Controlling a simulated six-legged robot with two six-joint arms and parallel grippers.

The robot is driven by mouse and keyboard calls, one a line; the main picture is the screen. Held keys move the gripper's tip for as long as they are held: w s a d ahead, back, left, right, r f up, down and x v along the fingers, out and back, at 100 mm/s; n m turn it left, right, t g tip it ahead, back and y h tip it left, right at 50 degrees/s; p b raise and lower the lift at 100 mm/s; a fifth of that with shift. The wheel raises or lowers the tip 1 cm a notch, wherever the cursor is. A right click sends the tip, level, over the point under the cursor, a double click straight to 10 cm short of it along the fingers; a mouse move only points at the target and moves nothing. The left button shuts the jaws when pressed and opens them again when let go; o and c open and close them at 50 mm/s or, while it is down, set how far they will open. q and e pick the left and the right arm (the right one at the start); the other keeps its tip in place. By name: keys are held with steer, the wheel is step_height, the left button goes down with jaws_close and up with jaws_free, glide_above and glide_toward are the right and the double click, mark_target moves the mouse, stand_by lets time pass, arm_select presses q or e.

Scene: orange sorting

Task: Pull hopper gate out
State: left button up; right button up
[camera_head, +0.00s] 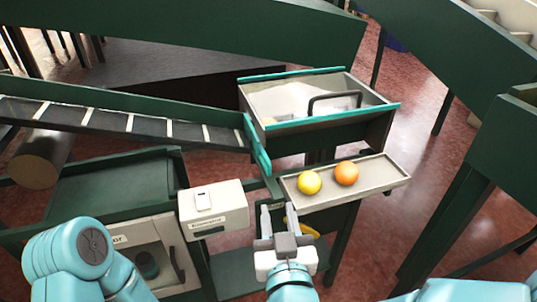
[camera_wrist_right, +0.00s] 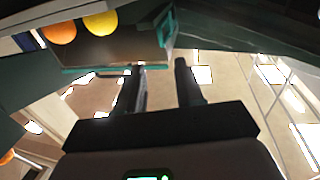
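The hopper (camera_head: 375,125) is a tray-like bin with teal rims at the upper middle of the head view. A black loop handle (camera_head: 335,97) stands at its inside. A narrow teal panel (camera_head: 257,147) stands at its left side, where the chute meets it; I cannot tell for sure which part is the gate. My right gripper (camera_head: 278,213) is below and in front of the hopper, fingers pointing up at it, apart and empty. In the right wrist view its two fingers (camera_wrist_right: 162,88) also show a gap. My left arm shows at lower left; its gripper is out of view.
A pale tray (camera_head: 388,176) right of my right gripper holds a yellow fruit (camera_head: 309,183) and an orange fruit (camera_head: 347,173). A labelled white box (camera_head: 217,220) stands to the left. A slatted chute (camera_head: 140,125) runs left from the hopper. Green beams surround the area.

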mark_target(270, 172)
steer(key=w+p, duration=0.2)
steer(key=w, duration=0.3)
steer(key=w+a+p, duration=0.1)
steer(key=w+p, duration=0.1)
steer(key=w, duration=0.3)
steer(key=w+p, duration=0.2)
steer(key=w, duration=0.3)
steer(key=shift+a+f, duration=0.1)
steer(key=shift+a, duration=0.3)
arm_select(q)
step_height(270, 172, up, 8)
steer(key=shift+f, duration=0.15)
arm_select(e)
steer(key=shift+s, duration=0.1)
arm_select(q)
steer(key=shift+s, duration=0.1)
arm_select(e)
jaws_close()
